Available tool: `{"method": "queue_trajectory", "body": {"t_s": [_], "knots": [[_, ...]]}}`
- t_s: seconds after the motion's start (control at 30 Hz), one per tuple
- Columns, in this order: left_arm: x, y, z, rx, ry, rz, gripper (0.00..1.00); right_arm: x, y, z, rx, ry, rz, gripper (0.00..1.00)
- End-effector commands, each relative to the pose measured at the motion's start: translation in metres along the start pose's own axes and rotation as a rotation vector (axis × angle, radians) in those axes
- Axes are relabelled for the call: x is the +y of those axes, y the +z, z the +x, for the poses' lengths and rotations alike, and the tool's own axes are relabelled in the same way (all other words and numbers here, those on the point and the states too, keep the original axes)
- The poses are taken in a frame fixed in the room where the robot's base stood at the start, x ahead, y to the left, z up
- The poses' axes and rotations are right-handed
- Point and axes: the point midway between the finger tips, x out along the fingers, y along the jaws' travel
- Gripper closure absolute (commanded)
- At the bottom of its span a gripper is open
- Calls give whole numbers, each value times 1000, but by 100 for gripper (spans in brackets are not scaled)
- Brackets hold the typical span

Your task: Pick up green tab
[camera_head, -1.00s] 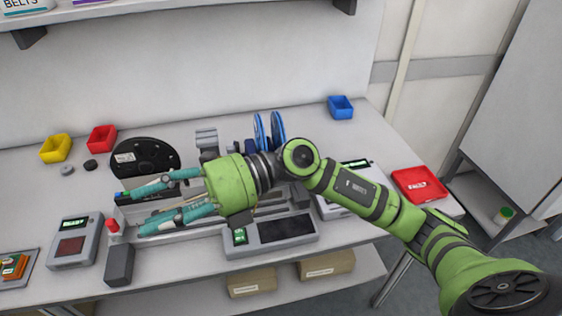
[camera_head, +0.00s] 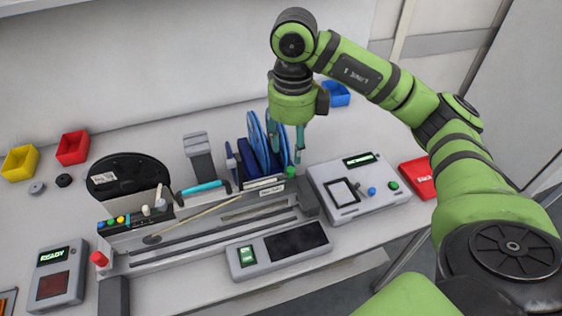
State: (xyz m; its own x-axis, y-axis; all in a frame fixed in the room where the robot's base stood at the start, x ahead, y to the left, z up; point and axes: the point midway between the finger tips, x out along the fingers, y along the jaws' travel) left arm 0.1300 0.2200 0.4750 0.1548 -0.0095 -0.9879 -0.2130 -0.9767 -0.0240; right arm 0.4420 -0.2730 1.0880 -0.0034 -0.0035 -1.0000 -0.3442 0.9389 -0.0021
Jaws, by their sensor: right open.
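A small green piece (camera_head: 290,172), which looks like the green tab, sits at the right end of the feeder trolley (camera_head: 222,228), just in front of the blue reels. My right gripper (camera_head: 287,158) points down above and close to it, with its two teal fingers apart and nothing seen between them. The fingers overlap the blue reels (camera_head: 258,145) in the picture, and I cannot tell how far the tips are from the green piece. My left gripper is not in view.
A grey device (camera_head: 358,207) with blue and green knobs stands right of the trolley. A black reel (camera_head: 130,172) and a teal-handled tool (camera_head: 200,188) are to the left. A panel with a dark screen (camera_head: 279,249) lies in front. A red tray (camera_head: 418,178) is far right.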

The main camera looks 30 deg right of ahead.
Motion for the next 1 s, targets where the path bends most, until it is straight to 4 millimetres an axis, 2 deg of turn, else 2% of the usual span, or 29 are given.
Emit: {"method": "queue_trajectory", "body": {"t_s": [0.2, 0.3, 0.4, 0.5, 0.67, 0.8, 0.83, 0.93, 0.97, 1.0], "knots": [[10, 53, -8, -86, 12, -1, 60, 2, 1, 18, 4, 5, -3, 53], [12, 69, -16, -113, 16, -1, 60, 3, 1, 29, 6, 5, -3, 53], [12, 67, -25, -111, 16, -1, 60, 4, 3, 45, 6, 5, -2, 53], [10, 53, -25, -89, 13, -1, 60, 4, 3, 57, 4, 4, -3, 53], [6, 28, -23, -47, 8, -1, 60, 4, 4, 64, -1, 3, -3, 53], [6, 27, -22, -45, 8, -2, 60, 4, 4, 64, -1, 3, -3, 53], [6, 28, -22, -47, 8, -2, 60, 4, 4, 64, -1, 3, -3, 65], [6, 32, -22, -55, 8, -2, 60, 4, 4, 63, 0, 3, -3, 92], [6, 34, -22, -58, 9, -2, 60, 4, 4, 63, 0, 3, -3, 96], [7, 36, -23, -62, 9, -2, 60, 4, 4, 63, 0, 3, -3, 97]]}}
